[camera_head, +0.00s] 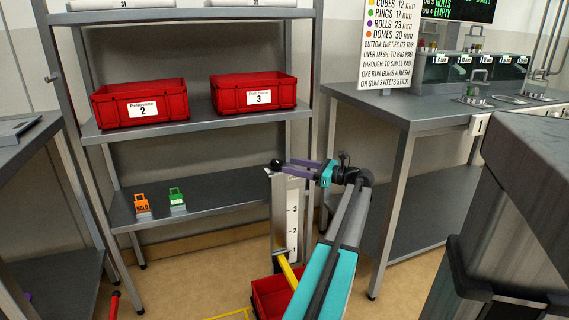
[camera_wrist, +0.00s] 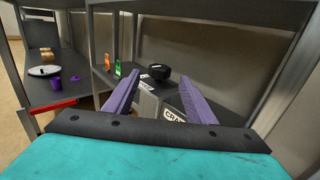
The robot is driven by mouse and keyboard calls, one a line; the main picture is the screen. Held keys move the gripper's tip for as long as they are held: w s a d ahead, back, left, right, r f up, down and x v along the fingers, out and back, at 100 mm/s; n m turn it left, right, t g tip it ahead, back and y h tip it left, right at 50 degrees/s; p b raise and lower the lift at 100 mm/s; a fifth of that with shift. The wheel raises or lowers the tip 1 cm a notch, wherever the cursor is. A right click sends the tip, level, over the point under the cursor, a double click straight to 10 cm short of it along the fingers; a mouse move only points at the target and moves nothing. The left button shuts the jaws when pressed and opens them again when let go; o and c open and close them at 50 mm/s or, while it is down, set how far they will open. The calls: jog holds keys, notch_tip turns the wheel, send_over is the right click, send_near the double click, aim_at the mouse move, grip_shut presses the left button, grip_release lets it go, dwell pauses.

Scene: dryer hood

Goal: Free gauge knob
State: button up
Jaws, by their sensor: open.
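The gauge is a grey upright post (camera_head: 279,222) with a white scale marked 3, 2, 1. A round black knob (camera_head: 277,163) sits at its top. In the wrist view the knob (camera_wrist: 156,76) shows as a dark round shape on a grey block with partly hidden lettering. My gripper (camera_head: 286,166) has purple fingers pointing left at the knob, at about its height. In the wrist view the fingers (camera_wrist: 158,79) are apart, with the knob beyond and between the tips. I cannot tell whether either finger touches it. Nothing is held.
A shelf rack carries two red bins (camera_head: 140,103) (camera_head: 253,92) and, lower, an orange tag (camera_head: 142,204) and a green tag (camera_head: 177,199). A red crate (camera_head: 268,297) and yellow bar (camera_head: 289,271) lie below the gauge. A grey workbench (camera_head: 415,108) stands right.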

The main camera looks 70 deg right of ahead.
jog(key=s+p, duration=0.1)
jog(key=s, duration=0.5)
jog(key=shift+s+a, duration=0.3)
jog(key=shift+s, duration=0.1)
jog(key=shift+r, duration=0.1)
